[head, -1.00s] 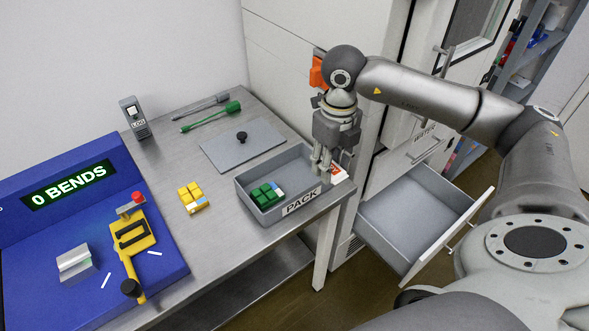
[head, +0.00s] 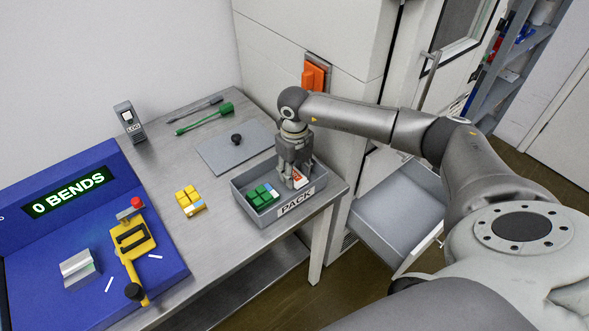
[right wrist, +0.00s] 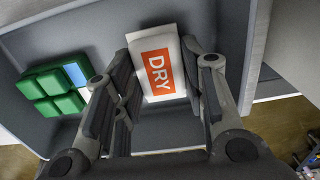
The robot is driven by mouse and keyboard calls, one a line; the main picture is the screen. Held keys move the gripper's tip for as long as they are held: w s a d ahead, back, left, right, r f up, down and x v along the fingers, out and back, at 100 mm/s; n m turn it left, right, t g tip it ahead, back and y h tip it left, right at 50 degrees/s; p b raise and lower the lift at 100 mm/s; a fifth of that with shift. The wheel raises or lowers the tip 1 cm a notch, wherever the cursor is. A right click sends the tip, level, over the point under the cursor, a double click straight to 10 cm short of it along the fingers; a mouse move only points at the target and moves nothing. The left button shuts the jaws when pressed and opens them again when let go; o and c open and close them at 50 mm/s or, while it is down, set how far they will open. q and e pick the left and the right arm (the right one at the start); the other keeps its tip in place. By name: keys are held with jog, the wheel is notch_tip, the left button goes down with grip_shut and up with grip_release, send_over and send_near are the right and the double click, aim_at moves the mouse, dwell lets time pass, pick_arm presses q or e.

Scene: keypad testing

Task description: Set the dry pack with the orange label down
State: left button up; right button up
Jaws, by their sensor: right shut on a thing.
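The dry pack (right wrist: 156,62) is a white packet with an orange label reading DRY. In the right wrist view it sits between the fingers of my right gripper (right wrist: 160,85), which is shut on it. In the head view the pack (head: 299,178) shows at the right end of the grey PACK box (head: 241,187), with my right gripper (head: 294,182) pointing down into the box. I cannot tell whether the pack touches the box floor. A green keypad block (head: 262,195) lies in the left part of the box, apart from the pack. My left gripper is not in view.
A grey lid (head: 225,155) with a black knob lies behind the box. A yellow keypad block (head: 190,199) is on the table to the left. A blue tester (head: 160,265) reads 0 BENDS. An open drawer (head: 395,205) is at the right.

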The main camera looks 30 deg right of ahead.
aim_at(294, 175)
jog(key=shift+f, duration=0.3)
jog(key=o, duration=0.8)
jog(key=shift+o, duration=0.2)
jog(key=shift+r, duration=0.1)
jog(key=shift+r, duration=0.5)
notch_tip(294, 175, up, 11)
jog(key=b, duration=0.2)
jog(key=shift+r, duration=0.15)
